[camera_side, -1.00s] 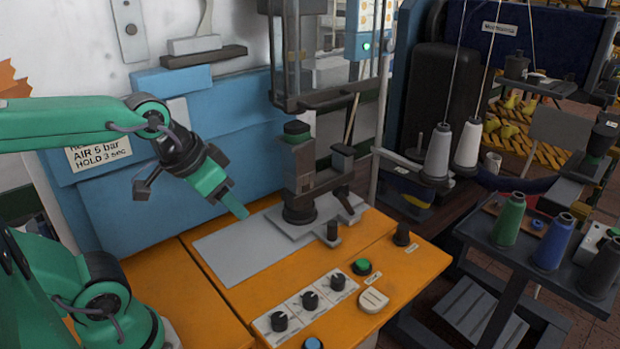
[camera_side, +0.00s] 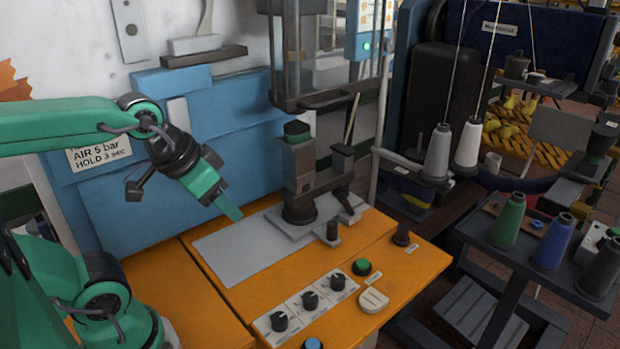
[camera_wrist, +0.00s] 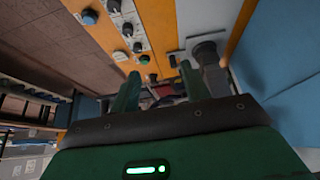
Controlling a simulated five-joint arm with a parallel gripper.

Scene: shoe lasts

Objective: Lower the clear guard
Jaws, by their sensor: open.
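The clear guard (camera_side: 337,62) is raised in the side view, a see-through panel above the press. A dark bar (camera_side: 330,99) runs along its lower edge. Below it stands the dark press fixture (camera_side: 303,180) on a grey plate. My gripper (camera_side: 229,207) is left of the fixture and well below the guard bar, apart from both, above the grey plate. In the wrist view my gripper (camera_wrist: 158,90) shows two green fingers spread apart with nothing held between them. I cannot make out the guard in the wrist view.
The orange bench carries dark knobs (camera_side: 310,300), a green button (camera_side: 362,266) and a pale pad (camera_side: 374,300) at the front. A blue panel (camera_side: 185,165) stands behind my gripper. Thread cones (camera_side: 510,220) stand on a dark table at right.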

